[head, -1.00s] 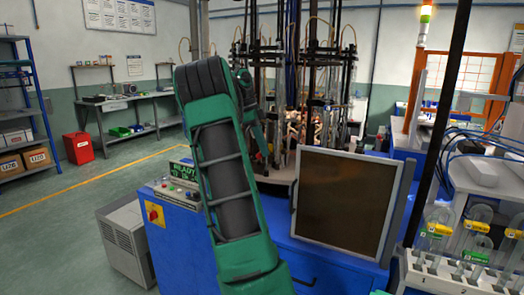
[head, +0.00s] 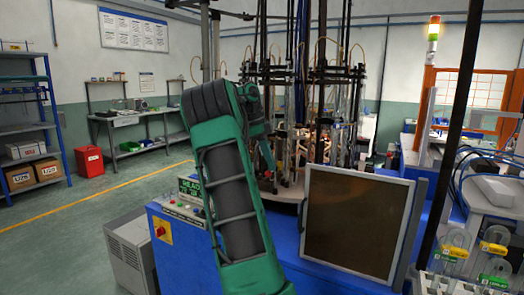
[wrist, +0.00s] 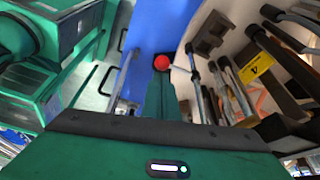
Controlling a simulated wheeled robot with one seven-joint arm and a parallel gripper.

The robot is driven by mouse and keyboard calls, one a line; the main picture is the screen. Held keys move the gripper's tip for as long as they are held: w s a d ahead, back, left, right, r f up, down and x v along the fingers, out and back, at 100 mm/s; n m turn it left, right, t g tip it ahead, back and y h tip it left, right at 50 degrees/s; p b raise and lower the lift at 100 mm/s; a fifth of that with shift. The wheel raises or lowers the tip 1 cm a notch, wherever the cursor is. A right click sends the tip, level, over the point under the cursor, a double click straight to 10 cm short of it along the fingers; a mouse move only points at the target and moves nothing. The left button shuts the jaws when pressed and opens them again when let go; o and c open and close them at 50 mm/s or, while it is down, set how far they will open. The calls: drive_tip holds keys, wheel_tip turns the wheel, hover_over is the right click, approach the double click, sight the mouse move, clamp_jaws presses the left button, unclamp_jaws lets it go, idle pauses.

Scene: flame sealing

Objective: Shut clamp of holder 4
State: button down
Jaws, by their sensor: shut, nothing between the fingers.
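My gripper (wrist: 160,95) is shut and empty; its narrow green fingers point up the wrist view. A red ball knob (wrist: 162,62), on what looks like a clamp lever, shows right at the fingertips; I cannot tell whether they touch. A thin metal rod runs beside it. To the right is a yellow tag (wrist: 256,64) with a dark mark, perhaps a 4, among dark holder parts and rods. In the head view the holders (head: 325,130) stand around the machine's round table, partly behind my green arm. The clamp's jaws are not clear in either view.
A dark framed panel (head: 355,222) stands at the front of the blue machine. A control box with a green display (head: 190,187) sits left of my arm. A rack with several glass pieces (head: 455,270) is at the lower right.

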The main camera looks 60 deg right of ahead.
drive_tip(key=d+v, duration=0.1)
drive_tip(key=v, duration=0.7)
drive_tip(key=shift+w+a+r, duration=0.2)
drive_tip(key=shift+a+r, duration=0.05)
drive_tip(key=shift+a, duration=0.15)
drive_tip(key=s+a+f+n+t, duration=0.1)
drive_tip(key=s+a+f+n, duration=0.5)
drive_tip(key=a, duration=0.6)
drive_tip(key=s+a+f+n+t+y, duration=0.1)
drive_tip(key=s+a+f+n, duration=0.5)
drive_tip(key=a+f+n, duration=0.3)
drive_tip(key=s+a+f+n+t, duration=0.1)
drive_tip(key=s+a+f+n, duration=0.5)
drive_tip(key=a+n, duration=0.4)
drive_tip(key=a+f, duration=0.1)
drive_tip(key=a, duration=0.5)
drive_tip(key=shift+f+t+y, duration=0.2)
drive_tip(key=shift+t+y, duration=0.1)
drive_tip(key=shift+t, duration=0.1)
drive_tip(key=shift+s, duration=0.1)
